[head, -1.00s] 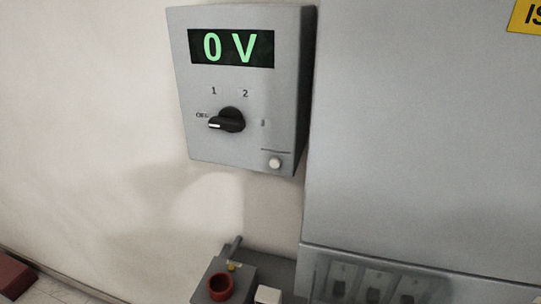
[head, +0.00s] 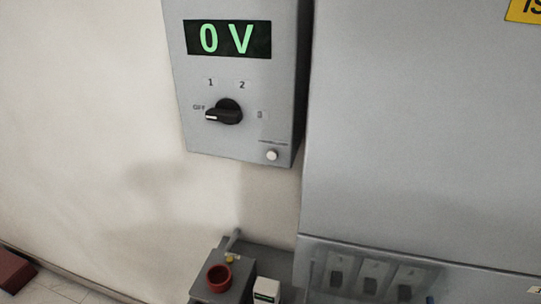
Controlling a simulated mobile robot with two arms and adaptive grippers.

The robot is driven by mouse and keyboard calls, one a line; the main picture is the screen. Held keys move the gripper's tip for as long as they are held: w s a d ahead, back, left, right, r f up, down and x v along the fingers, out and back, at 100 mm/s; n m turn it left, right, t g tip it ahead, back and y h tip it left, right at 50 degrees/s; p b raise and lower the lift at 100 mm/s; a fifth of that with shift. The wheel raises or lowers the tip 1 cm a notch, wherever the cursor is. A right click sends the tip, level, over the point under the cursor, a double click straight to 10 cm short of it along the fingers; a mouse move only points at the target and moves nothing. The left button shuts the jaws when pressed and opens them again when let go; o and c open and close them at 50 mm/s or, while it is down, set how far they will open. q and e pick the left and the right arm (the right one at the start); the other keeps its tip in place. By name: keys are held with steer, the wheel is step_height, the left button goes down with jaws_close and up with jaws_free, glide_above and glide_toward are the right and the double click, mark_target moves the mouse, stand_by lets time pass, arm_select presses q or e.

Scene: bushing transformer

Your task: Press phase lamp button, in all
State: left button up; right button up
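A grey meter box (head: 240,135) hangs on the wall in the head view. Its dark display (head: 229,39) reads "0 V" in green. The black rotary selector (head: 223,113) points left to OFF, with marks 1, 2 and a fainter one around it. A small round white button or lamp (head: 272,155) sits at the box's lower right, under a short line of print too small to read. Neither of my grippers is in view.
A large grey cabinet (head: 420,130) fills the right side, with several dark switches behind a clear cover (head: 372,275) below. A dark red object (head: 14,270) lies lower left.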

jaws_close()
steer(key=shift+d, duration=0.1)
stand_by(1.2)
